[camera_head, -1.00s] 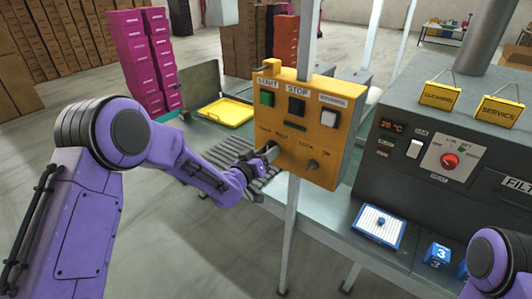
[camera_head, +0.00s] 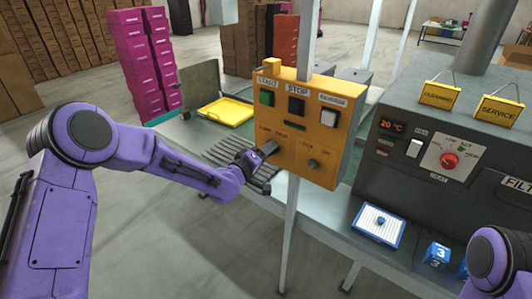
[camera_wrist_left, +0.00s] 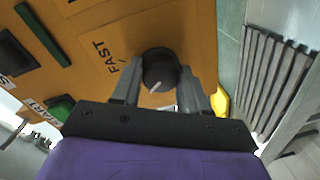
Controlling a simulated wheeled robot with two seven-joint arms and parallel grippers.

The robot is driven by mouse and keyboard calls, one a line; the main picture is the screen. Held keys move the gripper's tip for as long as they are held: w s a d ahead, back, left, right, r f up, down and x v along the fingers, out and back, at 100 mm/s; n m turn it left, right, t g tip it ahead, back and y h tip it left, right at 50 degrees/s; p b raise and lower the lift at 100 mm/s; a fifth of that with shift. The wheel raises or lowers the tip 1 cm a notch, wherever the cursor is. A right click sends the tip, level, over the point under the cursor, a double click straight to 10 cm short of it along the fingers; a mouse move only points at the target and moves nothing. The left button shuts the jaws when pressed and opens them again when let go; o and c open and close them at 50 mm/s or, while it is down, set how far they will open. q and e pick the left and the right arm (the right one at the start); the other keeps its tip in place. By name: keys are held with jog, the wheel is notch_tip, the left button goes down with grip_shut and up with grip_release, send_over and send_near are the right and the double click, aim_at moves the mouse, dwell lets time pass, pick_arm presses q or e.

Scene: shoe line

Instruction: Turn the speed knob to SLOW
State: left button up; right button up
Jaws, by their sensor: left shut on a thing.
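The speed knob (camera_wrist_left: 160,70) is a round black knob with a white pointer line, on the yellow control panel (camera_wrist_left: 195,25). My left gripper (camera_wrist_left: 160,82) has one finger on each side of the knob and is shut on it. The pointer slants toward the lower left in the left wrist view. A FAST label (camera_wrist_left: 103,57) is printed to the left of the knob; a SLOW label is not readable there. In the head view my left gripper (camera_head: 267,152) covers the knob at the panel's lower left. My right gripper is out of view.
Green START (camera_head: 267,97), black STOP (camera_head: 296,105) and white (camera_head: 329,117) buttons sit above on the panel. A grey machine (camera_head: 400,185) and blue-white tray (camera_head: 396,238) stand right of the post.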

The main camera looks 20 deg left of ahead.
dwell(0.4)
pick_arm(q)
jog(key=o, duration=1.1)
jog(key=shift+c, duration=0.2)
jog(key=b+v, duration=0.2)
jog(key=v, duration=0.8)
jog(key=shift+s+b, duration=0.25)
jog(key=shift+b, duration=0.15)
jog(key=shift+a, duration=0.1)
